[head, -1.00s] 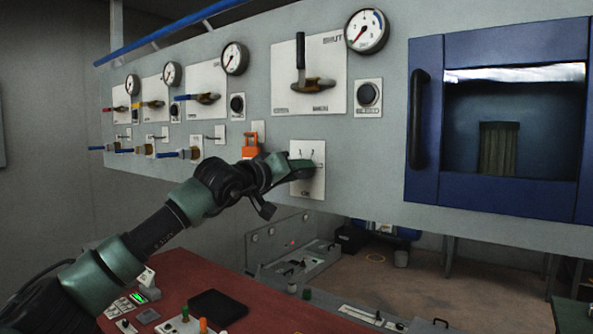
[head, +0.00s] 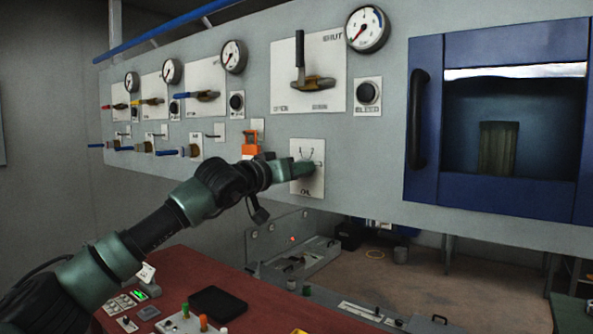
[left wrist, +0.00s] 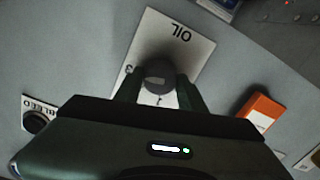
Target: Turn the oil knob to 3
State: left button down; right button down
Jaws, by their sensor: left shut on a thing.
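The white oil plate (head: 307,183) is on the grey panel's lower part, right of the orange padlock-like part. It also shows in the left wrist view (left wrist: 190,50), where its OIL label is upside down and a 3 is at its left edge. The round dark oil knob (left wrist: 160,74) stands out from this plate. My left gripper (head: 306,168) is at the plate in the head view and covers the knob there. In the left wrist view its two fingers (left wrist: 160,90) are on either side of the knob, shut on it. The right gripper is in neither view.
The orange part (head: 250,146) is close beside my left wrist. Valve handles (head: 313,84) and gauges (head: 367,30) are above, and a blue-framed window door (head: 425,170) is to the right. A red desk (head: 180,270) is below the panel.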

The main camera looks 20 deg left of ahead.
pick_arm(q)
jog(key=shift+f, duration=0.35)
jog(key=c, duration=0.9)
grip_release()
jog(key=shift+o, duration=0.3)
jog(key=shift+r, duration=0.15)
jog(key=b+v, duration=0.4)
jog(key=v, duration=0.3)
jog(key=shift+s, duration=0.45)
